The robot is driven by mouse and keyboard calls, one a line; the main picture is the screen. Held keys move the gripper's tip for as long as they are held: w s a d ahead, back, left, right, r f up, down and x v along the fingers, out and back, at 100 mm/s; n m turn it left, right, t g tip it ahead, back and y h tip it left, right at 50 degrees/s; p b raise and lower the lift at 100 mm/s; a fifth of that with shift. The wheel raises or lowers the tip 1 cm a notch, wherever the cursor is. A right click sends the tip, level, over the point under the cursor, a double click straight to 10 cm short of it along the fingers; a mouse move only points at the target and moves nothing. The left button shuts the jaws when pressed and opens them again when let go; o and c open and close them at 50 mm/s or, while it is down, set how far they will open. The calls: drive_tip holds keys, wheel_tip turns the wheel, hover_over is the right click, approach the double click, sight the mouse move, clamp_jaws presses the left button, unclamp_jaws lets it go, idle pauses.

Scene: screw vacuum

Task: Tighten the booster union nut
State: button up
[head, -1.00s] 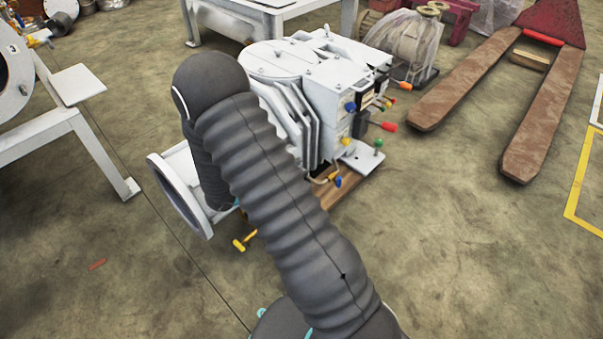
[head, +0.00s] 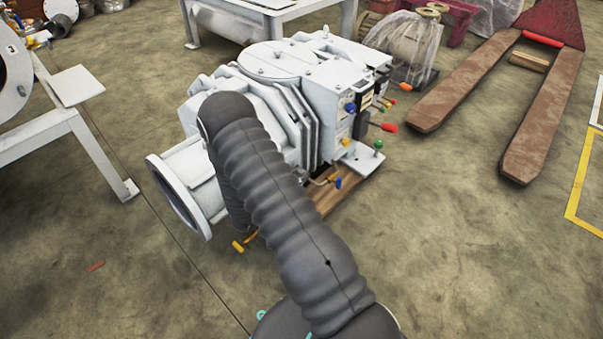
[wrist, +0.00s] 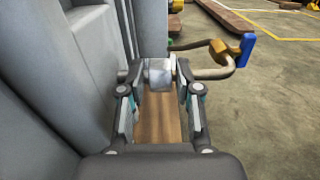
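The vacuum pump (head: 320,95), a large pale grey machine, stands on the floor in the head view. A bright metal hex nut (wrist: 160,72) on a thin pipe shows in the wrist view, likely the booster union nut. My gripper (wrist: 160,82) is beside the pump body, fingers pointing at the nut. The fingers are apart, and the nut appears between or just beyond the tips. Small gaps seem to show on both sides; contact is not clear.
Right of the nut, the pipe bends to a brass valve (wrist: 225,50) with a blue handle (wrist: 245,50). The pump wall (wrist: 60,80) is close on the left. A wooden base (wrist: 158,120) lies below. A pallet truck (head: 450,85) stands at the right.

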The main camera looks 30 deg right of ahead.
drive_tip(key=shift+w+d, duration=0.25)
drive_tip(key=shift+d, duration=0.4)
clamp_jaws()
